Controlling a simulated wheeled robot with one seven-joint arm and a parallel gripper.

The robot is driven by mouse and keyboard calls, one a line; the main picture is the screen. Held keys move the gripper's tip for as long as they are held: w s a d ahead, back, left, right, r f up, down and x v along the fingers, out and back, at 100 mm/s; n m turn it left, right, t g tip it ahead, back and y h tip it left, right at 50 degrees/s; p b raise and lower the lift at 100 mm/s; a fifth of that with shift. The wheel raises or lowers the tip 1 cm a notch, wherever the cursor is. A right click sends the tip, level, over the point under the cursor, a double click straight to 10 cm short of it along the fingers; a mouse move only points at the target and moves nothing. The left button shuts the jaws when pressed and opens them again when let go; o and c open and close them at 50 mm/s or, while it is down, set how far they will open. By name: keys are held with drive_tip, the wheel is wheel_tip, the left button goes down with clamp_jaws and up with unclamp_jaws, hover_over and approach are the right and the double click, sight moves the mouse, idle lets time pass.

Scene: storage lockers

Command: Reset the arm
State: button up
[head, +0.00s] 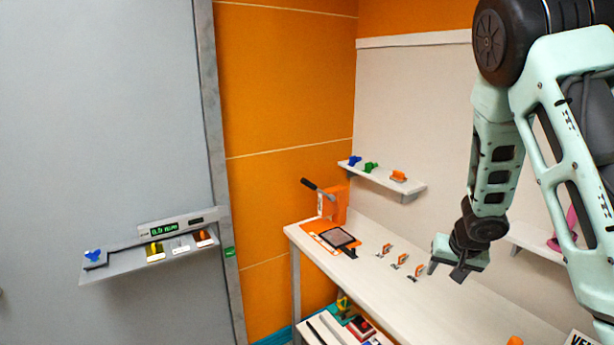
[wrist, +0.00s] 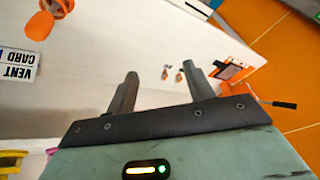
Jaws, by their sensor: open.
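My gripper (head: 459,275) hangs at the end of my pale green arm, above the right part of the white workbench (head: 440,315) in the head view. In the wrist view its two dark fingers stand apart with nothing between them, so my gripper (wrist: 162,78) is open and empty. The bench top lies beyond the fingers there. The arm is bent, with its elbow high at the upper right of the head view.
An orange press (head: 334,205) with a black lever stands at the bench's far left end. Small orange-topped pieces (head: 402,260) lie on the bench. A wall shelf (head: 385,180) holds blue, green and orange items. A grey ledge (head: 150,262) is at left.

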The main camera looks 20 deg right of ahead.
drive_tip(key=s+a+n+b, duration=0.2)
drive_tip(key=a+n+b, duration=0.1)
drive_tip(key=a, duration=0.8)
drive_tip(key=s+a+n+b, duration=0.2)
drive_tip(key=a+n+b, duration=0.15)
drive_tip(key=a, duration=0.65)
drive_tip(key=s+a+f+n+g+y+b, duration=0.1)
drive_tip(key=s+a+n+g+b, duration=0.1)
drive_tip(key=s+a+n, duration=0.2)
drive_tip(key=s+a+n+g+y+b, duration=0.1)
drive_tip(key=s+a+n+g+b, duration=0.1)
drive_tip(key=s+a, duration=0.8)
drive_tip(key=s+n+b, duration=0.1)
drive_tip(key=s+n, duration=0.1)
drive_tip(key=s, duration=0.4)
drive_tip(key=shift+s+f, duration=0.25)
drive_tip(key=shift+f, duration=0.1)
